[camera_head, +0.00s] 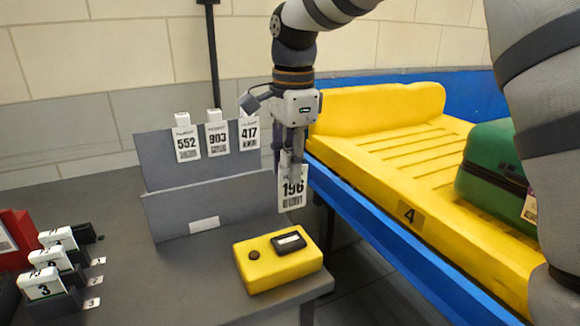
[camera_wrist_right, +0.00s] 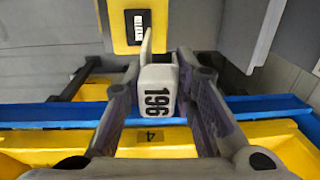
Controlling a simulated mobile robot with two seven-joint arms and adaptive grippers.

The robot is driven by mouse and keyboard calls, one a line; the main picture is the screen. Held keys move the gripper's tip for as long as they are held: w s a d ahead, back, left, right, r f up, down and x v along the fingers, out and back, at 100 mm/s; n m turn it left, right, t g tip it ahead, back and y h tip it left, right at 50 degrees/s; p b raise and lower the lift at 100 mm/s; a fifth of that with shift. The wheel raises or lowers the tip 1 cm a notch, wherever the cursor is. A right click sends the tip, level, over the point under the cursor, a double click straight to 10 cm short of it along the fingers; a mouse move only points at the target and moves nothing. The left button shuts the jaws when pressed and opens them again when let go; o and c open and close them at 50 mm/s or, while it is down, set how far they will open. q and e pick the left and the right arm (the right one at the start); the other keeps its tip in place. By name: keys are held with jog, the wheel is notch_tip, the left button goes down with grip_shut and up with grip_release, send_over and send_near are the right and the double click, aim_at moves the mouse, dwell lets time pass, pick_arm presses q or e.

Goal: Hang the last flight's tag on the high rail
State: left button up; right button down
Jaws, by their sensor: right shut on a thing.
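My right gripper (camera_head: 291,152) is shut on a white tag marked 196 (camera_head: 293,187), which hangs down from the fingers above the desk's right edge. In the right wrist view the 196 tag (camera_wrist_right: 157,98) sits between the fingers. The high rail (camera_head: 163,165) is the taller grey back panel on the desk. Three white tags hang on it: 552 (camera_head: 186,144), 903 (camera_head: 217,139) and 417 (camera_head: 249,134). The held tag is apart from the rail, to its right. A lower grey panel (camera_head: 190,212) stands in front. My left gripper is not in view.
A yellow box (camera_head: 280,277) with a dark button and display sits at the desk's front right. Numbered holders with white cards (camera_head: 42,284) stand at the left beside a red object (camera_head: 14,240). A yellow tray (camera_head: 375,176) with a green suitcase (camera_head: 497,180) lies on the blue conveyor (camera_head: 378,243).

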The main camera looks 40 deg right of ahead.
jog(key=shift+r, duration=2.9)
